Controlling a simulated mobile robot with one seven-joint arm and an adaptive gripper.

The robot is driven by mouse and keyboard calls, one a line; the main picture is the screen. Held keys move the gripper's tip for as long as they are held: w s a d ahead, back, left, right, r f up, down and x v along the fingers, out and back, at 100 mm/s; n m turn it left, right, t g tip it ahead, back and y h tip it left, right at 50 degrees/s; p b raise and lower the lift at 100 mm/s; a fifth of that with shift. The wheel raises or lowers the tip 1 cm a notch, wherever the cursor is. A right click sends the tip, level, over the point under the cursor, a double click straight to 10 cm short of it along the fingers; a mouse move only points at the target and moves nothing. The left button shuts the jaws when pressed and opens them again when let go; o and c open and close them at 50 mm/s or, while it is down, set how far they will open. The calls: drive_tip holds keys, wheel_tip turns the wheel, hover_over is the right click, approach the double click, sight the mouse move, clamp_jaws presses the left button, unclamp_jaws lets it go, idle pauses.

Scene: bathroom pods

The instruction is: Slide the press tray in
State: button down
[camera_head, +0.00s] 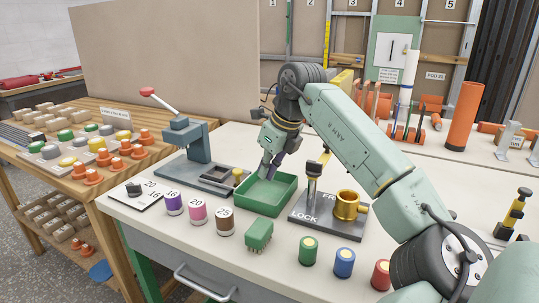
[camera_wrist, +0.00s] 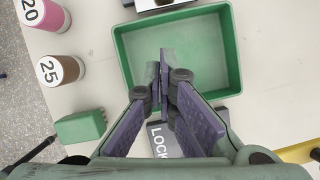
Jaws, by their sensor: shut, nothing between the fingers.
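The blue-grey press (camera_head: 187,145) stands on the white bench, left of my gripper, with its red-tipped lever raised. Its dark tray (camera_head: 212,184) sticks out at the front right of the press base, with a small yellow knob at its end. In the wrist view only a dark edge with a light part, likely this tray, shows at the top. My gripper (camera_head: 267,174) is shut and empty, pointing down over the green bin (camera_head: 262,209). The fingers (camera_wrist: 165,60) also show over the bin in the wrist view. The tray lies apart from my gripper, to its left.
The dark LOCK plate (camera_head: 326,222) with a brass cup stands right of the green bin. Numbered cylinders (camera_head: 198,210) stand in front of the press. A green block (camera_head: 259,234) and several coloured cylinders (camera_head: 344,262) line the front edge.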

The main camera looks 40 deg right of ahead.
sight(246, 183)
drive_tip(key=x, duration=0.3)
drive_tip(key=shift+w+a+f+p, duration=0.1)
drive_tip(key=shift+w+f+p, duration=0.05)
drive_tip(key=shift+f+p, duration=0.15)
drive_tip(key=w, duration=0.1)
drive_tip(key=w+p, duration=0.1)
drive_tip(key=shift+w+a+r, duration=0.15)
drive_tip(key=shift+w+a, duration=0.05)
drive_tip(key=shift+w, duration=0.8)
drive_tip(key=shift+a, duration=0.1)
